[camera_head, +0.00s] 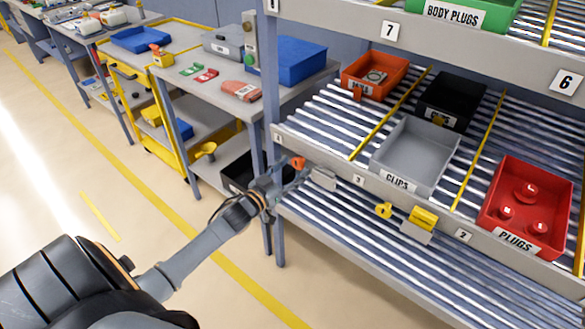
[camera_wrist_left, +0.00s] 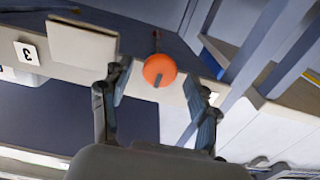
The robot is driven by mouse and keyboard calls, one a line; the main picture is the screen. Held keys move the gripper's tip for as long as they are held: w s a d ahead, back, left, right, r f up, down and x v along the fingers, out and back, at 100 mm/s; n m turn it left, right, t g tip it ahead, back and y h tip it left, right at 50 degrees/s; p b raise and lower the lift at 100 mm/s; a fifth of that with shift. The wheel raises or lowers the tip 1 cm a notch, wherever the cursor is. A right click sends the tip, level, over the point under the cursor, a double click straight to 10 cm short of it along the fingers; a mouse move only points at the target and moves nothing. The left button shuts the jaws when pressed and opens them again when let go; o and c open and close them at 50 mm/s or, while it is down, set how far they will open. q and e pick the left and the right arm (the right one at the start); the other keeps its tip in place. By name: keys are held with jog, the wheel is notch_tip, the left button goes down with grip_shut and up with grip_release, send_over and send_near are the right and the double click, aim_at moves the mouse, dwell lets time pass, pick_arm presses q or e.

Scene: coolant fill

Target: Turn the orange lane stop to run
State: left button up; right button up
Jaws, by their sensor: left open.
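The orange lane stop (camera_head: 298,163) is a small round knob on the front rail of the flow rack, near the rail's left end. In the left wrist view the orange lane stop (camera_wrist_left: 160,71) shows as a disc with a dark slot, between and beyond my fingertips. My left gripper (camera_head: 284,178) is at the rail beside the knob, with its fingers apart; they show in the left wrist view (camera_wrist_left: 158,88) on either side of the knob. I cannot tell whether they touch it. My right gripper is not in view.
A pale plate (camera_head: 323,179) hangs on the rail just right of the knob. A yellow lane stop (camera_head: 384,210) sits farther right. Above are a grey clips bin (camera_head: 415,150) and a red plugs bin (camera_head: 527,205). A workbench (camera_head: 215,90) stands left of the rack.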

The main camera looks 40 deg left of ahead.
pick_arm(q)
jog(key=shift+w, duration=0.25)
grip_shut()
